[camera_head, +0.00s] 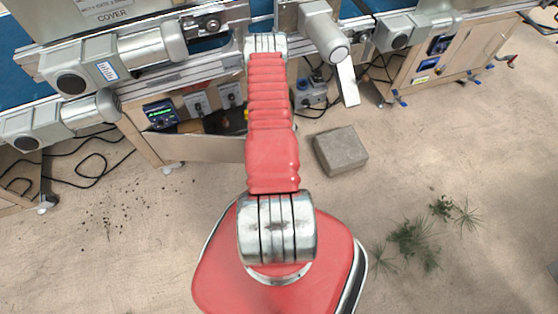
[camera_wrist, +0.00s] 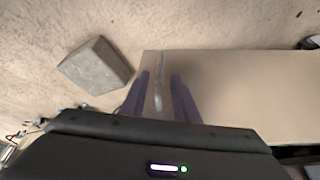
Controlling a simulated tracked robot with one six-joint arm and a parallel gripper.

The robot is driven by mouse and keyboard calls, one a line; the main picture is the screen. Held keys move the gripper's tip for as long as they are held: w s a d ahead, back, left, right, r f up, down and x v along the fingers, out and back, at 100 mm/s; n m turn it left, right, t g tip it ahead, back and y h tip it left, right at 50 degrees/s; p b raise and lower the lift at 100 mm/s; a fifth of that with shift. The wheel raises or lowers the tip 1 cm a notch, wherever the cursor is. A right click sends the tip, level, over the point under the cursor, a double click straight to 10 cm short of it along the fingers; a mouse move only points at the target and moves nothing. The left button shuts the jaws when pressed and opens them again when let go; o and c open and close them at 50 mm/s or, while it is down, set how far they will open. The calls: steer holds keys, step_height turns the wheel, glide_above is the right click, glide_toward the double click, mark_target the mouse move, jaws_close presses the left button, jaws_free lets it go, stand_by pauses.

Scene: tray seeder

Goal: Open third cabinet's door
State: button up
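In the wrist view, a broad beige door panel (camera_wrist: 245,95) fills the right side. A slim grey upright handle (camera_wrist: 160,78) stands near the panel's left end. My gripper (camera_wrist: 161,88) is open, its two dark purple fingers on either side of the handle, with gaps visible on both sides. In the head view, a cabinet's beige panel (camera_head: 200,148) lies below screens and switch boxes, left of my red arm. How far that panel stands off the cabinet is hard to tell. My arm hides the gripper and handle there.
A grey block (camera_head: 340,150) lies on the floor right of my arm; it is left of my gripper in the wrist view (camera_wrist: 97,66). Another cabinet (camera_head: 450,62) stands at upper right. Cables (camera_head: 90,160) lie at left. Weeds (camera_head: 412,238) grow at lower right. Floor between is mostly clear.

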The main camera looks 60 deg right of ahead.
steer(key=shift+x, duration=3.15)
jaws_close()
steer(key=shift+a, duration=0.1)
